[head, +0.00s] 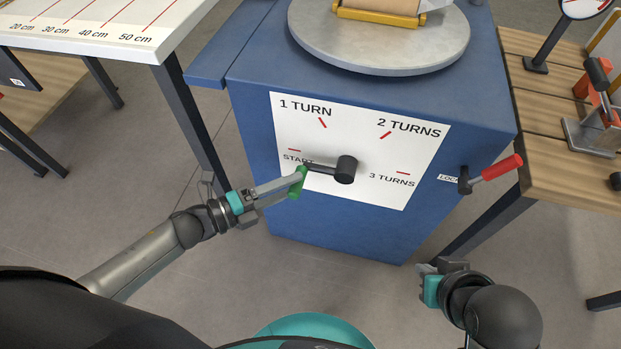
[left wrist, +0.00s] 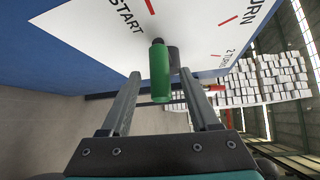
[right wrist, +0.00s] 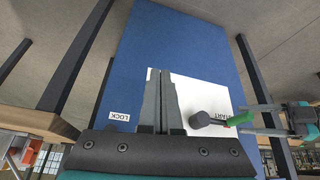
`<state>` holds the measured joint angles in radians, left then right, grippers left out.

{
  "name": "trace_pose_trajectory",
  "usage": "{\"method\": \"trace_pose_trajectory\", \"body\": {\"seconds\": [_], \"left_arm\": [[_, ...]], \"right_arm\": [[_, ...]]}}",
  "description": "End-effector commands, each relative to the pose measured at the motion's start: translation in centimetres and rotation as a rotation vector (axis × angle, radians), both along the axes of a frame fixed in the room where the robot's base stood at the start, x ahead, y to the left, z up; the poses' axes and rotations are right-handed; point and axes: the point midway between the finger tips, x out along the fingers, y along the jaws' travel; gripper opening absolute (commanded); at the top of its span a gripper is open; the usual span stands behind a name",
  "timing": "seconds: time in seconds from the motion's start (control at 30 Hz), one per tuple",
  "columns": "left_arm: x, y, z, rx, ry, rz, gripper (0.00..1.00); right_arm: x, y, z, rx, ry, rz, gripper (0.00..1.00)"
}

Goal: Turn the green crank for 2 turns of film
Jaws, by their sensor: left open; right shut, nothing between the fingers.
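The crank's green handle (head: 297,184) sits at the end of a dark arm on a black hub (head: 346,169). The arm points left, towards the START mark on the white dial plate (head: 340,125). My left gripper (head: 296,182) is open at the handle. In the left wrist view its two fingers (left wrist: 160,82) stand apart with the green handle (left wrist: 160,72) between them; I cannot tell if either touches it. My right gripper (head: 432,266) is shut and empty, low and right of the cabinet. In the right wrist view its fingers (right wrist: 162,100) are together.
The dial belongs to a blue cabinet (head: 350,228) with a grey turntable (head: 380,50) on top. A red-handled LOCK lever (head: 498,168) projects from its right side. A white measuring table (head: 110,38) stands at left, a wooden bench (head: 545,95) at right.

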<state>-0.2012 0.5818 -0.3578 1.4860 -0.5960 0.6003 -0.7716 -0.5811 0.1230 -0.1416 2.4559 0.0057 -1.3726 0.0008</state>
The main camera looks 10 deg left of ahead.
Motion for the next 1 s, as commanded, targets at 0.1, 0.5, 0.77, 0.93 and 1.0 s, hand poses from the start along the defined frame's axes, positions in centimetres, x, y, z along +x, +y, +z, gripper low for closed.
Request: {"method": "trace_pose_trajectory", "body": {"seconds": [0.1, 0.5, 0.77, 0.93, 1.0], "left_arm": [[1.1, -1.1, -0.3, -0.001, -0.002, 0.001, 0.62], [3.5, -3.7, -0.8, -0.001, 0.001, 0.001, 0.62], [3.9, -4.1, -0.8, 0.0, 0.0, 0.001, 0.62], [3.9, -4.1, -0.8, 0.0, 0.0, 0.001, 0.62], [3.9, -4.1, -0.8, 0.0, 0.0, 0.001, 0.58]], "right_arm": [[0.9, 0.9, -0.4, 0.026, -0.064, 0.015, 0.0], [3.0, 3.3, -0.7, 0.103, -0.239, 0.049, 0.0], [3.4, 3.8, -0.6, 0.119, -0.274, 0.053, 0.0], [3.4, 3.8, -0.5, 0.119, -0.275, 0.053, 0.0], [3.4, 3.8, -0.5, 0.119, -0.275, 0.053, 0.0]]}}
